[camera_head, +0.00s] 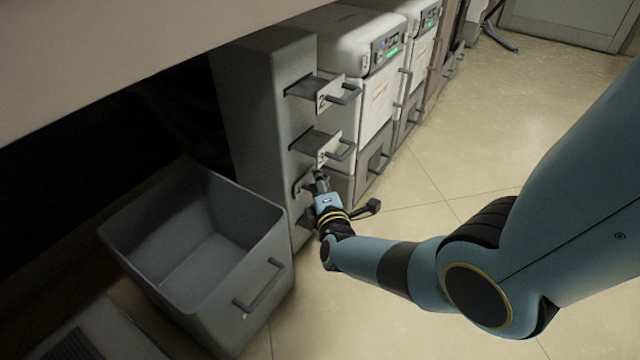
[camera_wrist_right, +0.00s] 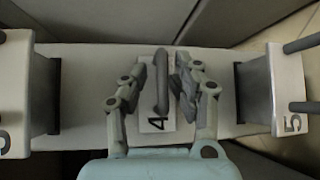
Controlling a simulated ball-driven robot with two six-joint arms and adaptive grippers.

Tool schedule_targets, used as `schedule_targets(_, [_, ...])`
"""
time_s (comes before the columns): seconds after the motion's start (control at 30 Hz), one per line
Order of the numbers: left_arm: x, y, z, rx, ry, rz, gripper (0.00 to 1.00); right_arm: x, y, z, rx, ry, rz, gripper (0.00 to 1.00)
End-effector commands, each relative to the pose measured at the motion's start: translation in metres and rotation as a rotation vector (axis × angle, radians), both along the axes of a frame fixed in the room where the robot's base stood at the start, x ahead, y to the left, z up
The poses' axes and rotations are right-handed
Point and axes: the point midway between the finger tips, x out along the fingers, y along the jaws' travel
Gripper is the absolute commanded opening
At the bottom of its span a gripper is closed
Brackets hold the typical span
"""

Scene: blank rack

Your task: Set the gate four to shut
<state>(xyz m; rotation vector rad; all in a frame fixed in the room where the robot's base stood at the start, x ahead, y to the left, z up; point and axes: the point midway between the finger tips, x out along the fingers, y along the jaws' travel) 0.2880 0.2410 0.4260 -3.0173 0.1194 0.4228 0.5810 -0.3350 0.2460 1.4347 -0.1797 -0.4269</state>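Gate four (camera_wrist_right: 148,112) is a pale plate marked 4 with a grey bar handle (camera_wrist_right: 161,85). In the right wrist view it sits flat against the rack face, unlike the gates on either side. In the head view gate four (camera_head: 300,186) is partly covered by my right gripper. My right gripper (camera_head: 320,178) is at its handle. In the right wrist view the two fingers of my right gripper (camera_wrist_right: 160,78) are apart, one on each side of the handle, with a visible gap on the left. Contact on the right is unclear. My left gripper is not in view.
Gate two (camera_head: 328,95) and gate three (camera_head: 325,150) stand out from the grey rack (camera_head: 250,100). Gate five (camera_wrist_right: 288,90) also stands out. A grey open bin (camera_head: 255,290) stands left of my gripper. White machines (camera_head: 365,50) stand behind. Floor (camera_head: 480,140) at right is clear.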

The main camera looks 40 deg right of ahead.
Motion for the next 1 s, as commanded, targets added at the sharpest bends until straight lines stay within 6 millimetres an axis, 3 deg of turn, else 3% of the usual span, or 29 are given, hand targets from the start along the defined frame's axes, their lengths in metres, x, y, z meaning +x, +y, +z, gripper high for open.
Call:
schedule_targets(0.27, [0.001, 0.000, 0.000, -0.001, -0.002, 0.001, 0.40, -0.005, 0.006, -0.001, 0.003, 0.003, 0.003, 0.33])
schedule_targets(0.7, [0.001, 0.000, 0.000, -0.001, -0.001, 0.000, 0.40, -0.085, 0.036, 0.011, 0.002, 0.002, 0.000, 0.33])
schedule_targets(1.0, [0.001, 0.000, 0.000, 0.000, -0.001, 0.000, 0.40, -0.109, 0.047, 0.016, 0.001, 0.000, 0.000, 0.33])
